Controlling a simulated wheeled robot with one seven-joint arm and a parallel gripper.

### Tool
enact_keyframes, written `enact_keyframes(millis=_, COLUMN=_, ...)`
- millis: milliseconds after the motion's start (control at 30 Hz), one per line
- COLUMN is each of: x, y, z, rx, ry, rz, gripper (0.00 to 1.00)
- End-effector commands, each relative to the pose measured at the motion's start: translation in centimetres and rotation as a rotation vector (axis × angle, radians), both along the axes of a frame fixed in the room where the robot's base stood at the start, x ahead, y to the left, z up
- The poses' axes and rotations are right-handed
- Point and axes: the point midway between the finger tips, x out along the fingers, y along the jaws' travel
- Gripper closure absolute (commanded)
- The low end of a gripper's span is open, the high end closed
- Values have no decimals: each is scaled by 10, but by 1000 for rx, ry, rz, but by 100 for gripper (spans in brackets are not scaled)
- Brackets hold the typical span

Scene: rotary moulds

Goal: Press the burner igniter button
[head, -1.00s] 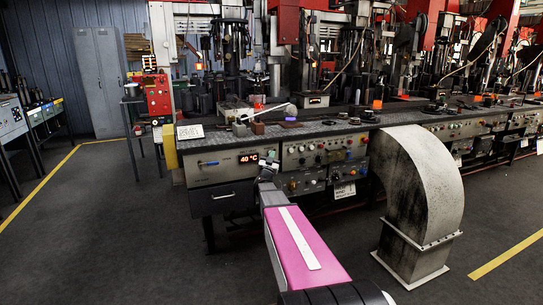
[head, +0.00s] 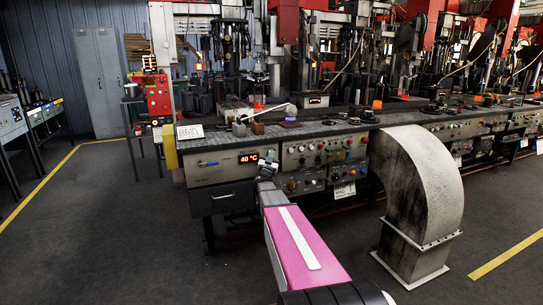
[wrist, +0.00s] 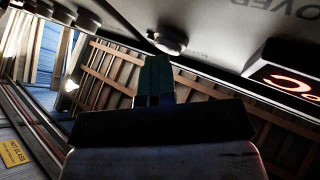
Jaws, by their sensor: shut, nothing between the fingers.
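My gripper (head: 264,164) is at the front of the control cabinet, just below and right of the red 40 °C display (head: 249,158). In the wrist view the dark fingers (wrist: 156,62) are shut and empty, and point up at the panel. A round metal button or knob (wrist: 169,42) sticks out of the panel right by the fingertips. I cannot tell whether they touch it, and no readable label marks it as the igniter. Part of the display (wrist: 296,84) glows red at the right of the wrist view.
A blue-handled lever (head: 208,163) is left of the display. A panel of several knobs and buttons (head: 325,153) is to the right. A drawer front (head: 222,197) lies below. A large curved duct (head: 420,190) stands on the floor at the right. The left floor is clear.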

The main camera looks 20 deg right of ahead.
Motion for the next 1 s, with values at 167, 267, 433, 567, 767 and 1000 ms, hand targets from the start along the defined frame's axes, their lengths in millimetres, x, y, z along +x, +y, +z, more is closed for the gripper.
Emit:
enact_keyframes(millis=167, x=1, y=1, z=-2, rx=0, ry=7, rz=6, gripper=100)
enact_keyframes(millis=267, x=1, y=1, z=-2, rx=0, ry=7, rz=6, gripper=100)
enact_keyframes(millis=433, x=-2, y=1, z=-2, rx=0, ry=8, rz=6, gripper=100)
enact_keyframes(millis=567, x=-11, y=1, z=-2, rx=1, ry=8, rz=5, gripper=100)
enact_keyframes(millis=767, x=-30, y=0, z=-2, rx=0, ry=5, rz=3, gripper=100)
enact_keyframes(millis=1000, x=-52, y=-1, z=-1, rx=1, ry=3, rz=1, gripper=100)
